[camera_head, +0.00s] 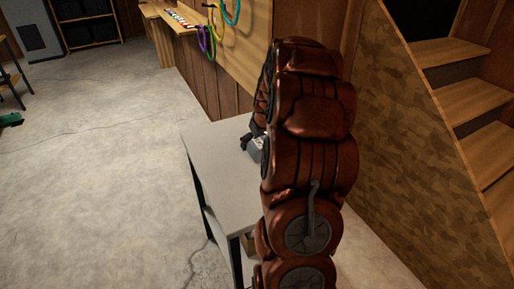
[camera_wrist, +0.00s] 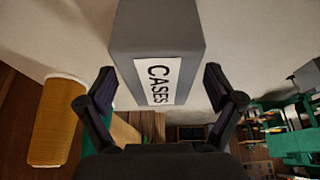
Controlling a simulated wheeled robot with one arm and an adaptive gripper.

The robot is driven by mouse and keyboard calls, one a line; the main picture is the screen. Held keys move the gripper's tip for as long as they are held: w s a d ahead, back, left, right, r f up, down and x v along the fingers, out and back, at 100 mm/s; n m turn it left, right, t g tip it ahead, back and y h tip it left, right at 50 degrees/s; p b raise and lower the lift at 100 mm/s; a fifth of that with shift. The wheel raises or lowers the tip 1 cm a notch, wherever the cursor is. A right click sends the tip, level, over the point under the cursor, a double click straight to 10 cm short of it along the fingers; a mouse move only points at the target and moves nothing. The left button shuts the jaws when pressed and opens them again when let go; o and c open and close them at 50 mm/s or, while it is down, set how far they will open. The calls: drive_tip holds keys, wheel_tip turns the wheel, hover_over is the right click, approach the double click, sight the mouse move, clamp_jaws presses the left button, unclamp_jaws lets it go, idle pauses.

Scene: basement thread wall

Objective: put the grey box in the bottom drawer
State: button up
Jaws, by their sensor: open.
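The grey box (camera_wrist: 158,38) with a white label reading "CASES" is at the top middle of the wrist view. My gripper (camera_wrist: 160,77) is open, with one dark finger on either side of the box's near end. I cannot tell whether either finger touches it. In the head view my gripper (camera_head: 246,143) is low over the light table (camera_head: 215,165), mostly hidden behind my reddish-brown arm. A small grey patch there may be the box. No bottom drawer can be made out in either view.
A wall ledge with coloured loops (camera_head: 208,38) runs behind the table. Wooden stairs (camera_head: 470,100) rise at the right. Open concrete floor (camera_head: 90,170) lies left of the table. In the wrist view, a yellow-orange cylinder (camera_wrist: 58,122) is at left and green items (camera_wrist: 295,145) at right.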

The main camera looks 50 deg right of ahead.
sight(257, 141)
drive_tip(key=shift+c, duration=0.4)
drive_tip(key=c, duration=1.3)
drive_tip(key=shift+c, duration=0.2)
drive_tip(key=shift+r, duration=0.1)
drive_tip(key=shift+r+p, duration=0.2)
drive_tip(key=shift+p, duration=0.15)
drive_tip(key=shift+r+b, duration=0.35)
drive_tip(key=shift+r, duration=1.2)
drive_tip(key=shift+s+a+r, duration=0.1)
drive_tip(key=shift+r, duration=0.1)
drive_tip(key=s+a+r+b, duration=0.1)
drive_tip(key=s+a, duration=0.8)
drive_tip(key=a, duration=0.3)
drive_tip(key=shift+a+r, duration=0.2)
drive_tip(key=shift+a, duration=0.2)
